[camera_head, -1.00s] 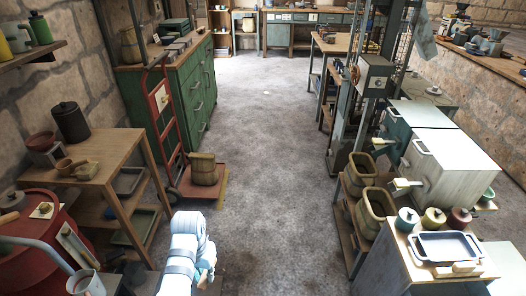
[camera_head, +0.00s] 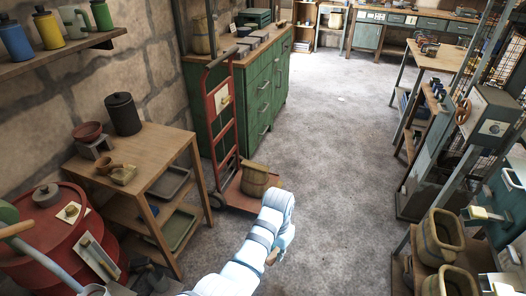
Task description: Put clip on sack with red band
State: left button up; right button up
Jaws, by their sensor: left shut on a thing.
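My left gripper (camera_head: 278,256) is at the end of the pale blue and white arm in the lower middle. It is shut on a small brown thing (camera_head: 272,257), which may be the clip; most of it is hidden. A tan sack-like bundle (camera_head: 256,180) stands upright on the low platform of the red hand truck, beyond my gripper and apart from it. I cannot make out a red band on it. Another tan container (camera_head: 202,36) stands on the green cabinet at the back. My right gripper is not in view.
The red hand truck (camera_head: 222,125) stands beside the green cabinet (camera_head: 262,100). A wooden shelf table (camera_head: 150,155) and a red drum (camera_head: 40,245) are at left. Open tan tubs (camera_head: 440,237) are at lower right. The middle floor (camera_head: 345,160) is clear.

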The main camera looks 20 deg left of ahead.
aim_at(255, 164)
jog(key=i, duration=2.05)
jog(key=u, duration=0.5)
jog(key=i, duration=1.1)
jog(key=u, duration=0.05)
